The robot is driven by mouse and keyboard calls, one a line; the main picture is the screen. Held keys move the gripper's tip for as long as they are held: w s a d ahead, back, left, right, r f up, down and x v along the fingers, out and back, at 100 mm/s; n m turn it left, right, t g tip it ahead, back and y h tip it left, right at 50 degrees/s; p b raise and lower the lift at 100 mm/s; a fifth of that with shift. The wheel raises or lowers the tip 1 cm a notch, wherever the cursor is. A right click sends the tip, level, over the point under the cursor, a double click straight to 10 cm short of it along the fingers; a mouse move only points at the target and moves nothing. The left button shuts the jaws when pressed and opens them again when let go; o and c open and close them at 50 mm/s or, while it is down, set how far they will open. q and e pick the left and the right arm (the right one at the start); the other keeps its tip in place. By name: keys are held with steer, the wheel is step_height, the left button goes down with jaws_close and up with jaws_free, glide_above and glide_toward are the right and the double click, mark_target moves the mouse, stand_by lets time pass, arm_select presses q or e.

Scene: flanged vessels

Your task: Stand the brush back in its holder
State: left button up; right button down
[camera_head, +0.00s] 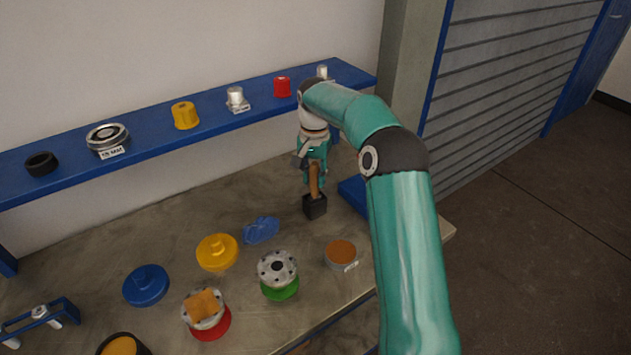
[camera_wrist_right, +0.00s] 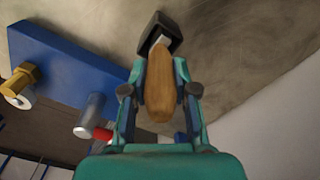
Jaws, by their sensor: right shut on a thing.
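The brush (camera_head: 314,187) has a wooden handle and stands about upright with its lower end at the black square holder (camera_head: 315,207). My right gripper (camera_head: 314,176) is shut on the handle from above. In the right wrist view, the handle (camera_wrist_right: 160,92) sits between the two fingers, and a pale band shows at the mouth of the holder (camera_wrist_right: 160,33). The brush's end appears to be inside the holder; the bristles are hidden and I cannot tell how deep they reach. My left gripper is not in view.
A blue crumpled cloth or glove (camera_head: 261,230), a flanged part on green (camera_head: 278,270) and a brown-topped tin (camera_head: 341,253) lie in front. A blue shelf (camera_head: 210,121) with small parts runs behind.

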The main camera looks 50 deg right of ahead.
steer(key=shift+s+r, duration=0.1)
steer(key=c, duration=0.9)
jaws_free()
step_height(320, 180, up, 12)
steer(key=shift+p, duration=1.15)
